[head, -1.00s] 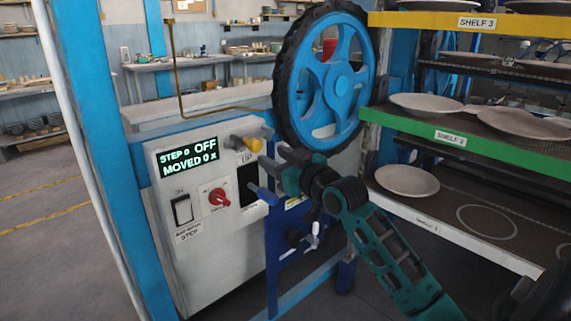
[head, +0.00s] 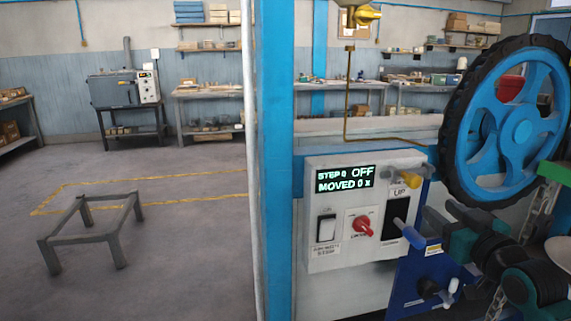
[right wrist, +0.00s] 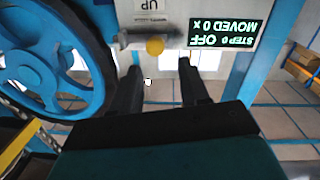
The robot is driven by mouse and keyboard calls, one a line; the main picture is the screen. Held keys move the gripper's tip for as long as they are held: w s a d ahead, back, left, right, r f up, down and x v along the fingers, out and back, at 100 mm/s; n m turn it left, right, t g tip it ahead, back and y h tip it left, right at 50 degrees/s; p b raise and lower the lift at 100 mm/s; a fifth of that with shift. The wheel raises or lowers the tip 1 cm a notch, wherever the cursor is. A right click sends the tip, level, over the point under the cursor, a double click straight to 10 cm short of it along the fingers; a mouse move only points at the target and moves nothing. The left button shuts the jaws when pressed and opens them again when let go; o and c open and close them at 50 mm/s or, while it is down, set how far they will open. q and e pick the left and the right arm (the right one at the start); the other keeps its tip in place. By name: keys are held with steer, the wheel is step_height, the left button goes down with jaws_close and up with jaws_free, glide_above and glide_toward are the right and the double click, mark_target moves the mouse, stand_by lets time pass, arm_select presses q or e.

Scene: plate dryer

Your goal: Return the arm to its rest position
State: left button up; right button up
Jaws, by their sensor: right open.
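My right gripper (head: 432,218) is at the right of the head view, in front of the control panel (head: 320,258) and below the yellow-knobbed lever (head: 420,181). In the right wrist view my right gripper (right wrist: 160,82) has its two dark fingers spread with nothing between them. The yellow knob (right wrist: 155,46) shows beyond the fingertips, apart from them. My teal and black right arm comes in from the right edge, partly cut off. My left gripper is out of view.
The panel display (head: 345,180) reads STEP 0, OFF, MOVED 0 x. A blue handle (head: 403,230) and a red switch (head: 363,226) are on the panel. The large blue wheel (head: 520,130) stands right behind my arm. A low grey frame (head: 92,225) stands on open floor at left.

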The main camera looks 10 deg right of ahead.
steer(key=s+a+f+g, duration=0.2)
steer(key=s+a+f, duration=0.15)
steer(key=f, duration=0.65)
steer(key=s+a+f+g, duration=0.25)
steer(key=a+f, duration=0.25)
steer(key=f, duration=0.5)
steer(key=s+a+f+g+y, duration=0.1)
steer(key=s+a+f+g, duration=0.1)
steer(key=s+a+f, duration=0.9)
steer(key=s+f, duration=0.1)
steer(key=s, duration=0.3)
steer(key=shift+a+f+n+y, duration=0.2)
steer(key=shift+f+n+y, duration=0.1)
steer(key=shift+f, duration=0.05)
steer(key=shift+w+g, duration=0.1)
steer(key=shift+g, duration=0.15)
